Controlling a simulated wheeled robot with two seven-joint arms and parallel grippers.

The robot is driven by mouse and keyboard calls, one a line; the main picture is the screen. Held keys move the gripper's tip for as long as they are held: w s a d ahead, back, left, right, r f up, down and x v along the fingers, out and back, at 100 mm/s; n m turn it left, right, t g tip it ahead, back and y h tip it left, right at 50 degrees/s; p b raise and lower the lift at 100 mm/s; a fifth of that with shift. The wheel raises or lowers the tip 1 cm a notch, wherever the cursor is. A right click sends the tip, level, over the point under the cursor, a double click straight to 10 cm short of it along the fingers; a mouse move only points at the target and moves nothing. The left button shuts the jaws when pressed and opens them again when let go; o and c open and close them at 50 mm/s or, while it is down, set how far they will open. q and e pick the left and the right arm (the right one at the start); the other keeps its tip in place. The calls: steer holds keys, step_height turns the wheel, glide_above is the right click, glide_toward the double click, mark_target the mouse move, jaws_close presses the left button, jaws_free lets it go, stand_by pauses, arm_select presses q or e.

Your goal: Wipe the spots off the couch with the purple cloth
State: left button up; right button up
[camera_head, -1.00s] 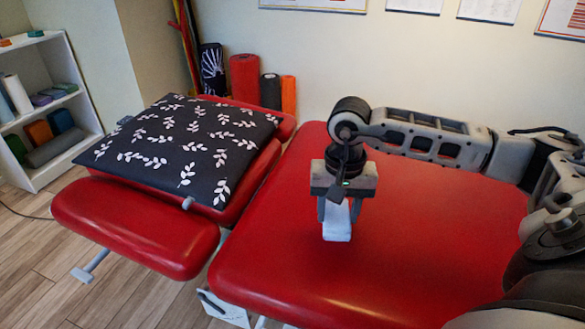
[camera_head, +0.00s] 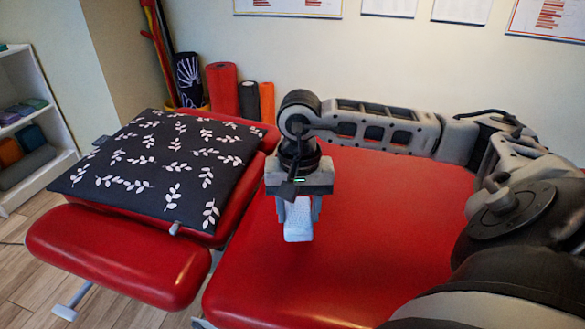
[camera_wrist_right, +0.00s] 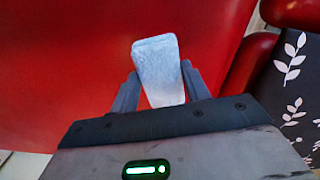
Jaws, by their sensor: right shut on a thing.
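My right gripper (camera_head: 298,222) is shut on a pale grey-white, folded-looking piece (camera_head: 298,221), over the left part of the red couch's (camera_head: 385,225) main section. No purple shows on this piece. In the right wrist view the piece (camera_wrist_right: 160,72) sticks out between the two fingers, with red upholstery (camera_wrist_right: 60,60) behind it. I cannot tell whether it touches the couch. No spots can be made out on the visible red surface; my right arm hides part of it. My left gripper is out of view.
A dark pillow with white leaves (camera_head: 155,165) lies on the couch's head section at left. A red armrest pad (camera_head: 115,255) is in front of it. Rolled mats (camera_head: 222,90) stand by the wall; a white shelf (camera_head: 62,165) is far left.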

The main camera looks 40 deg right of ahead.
steer(key=shift+r+p, duration=1.3)
steer(key=shift+r, duration=1.2)
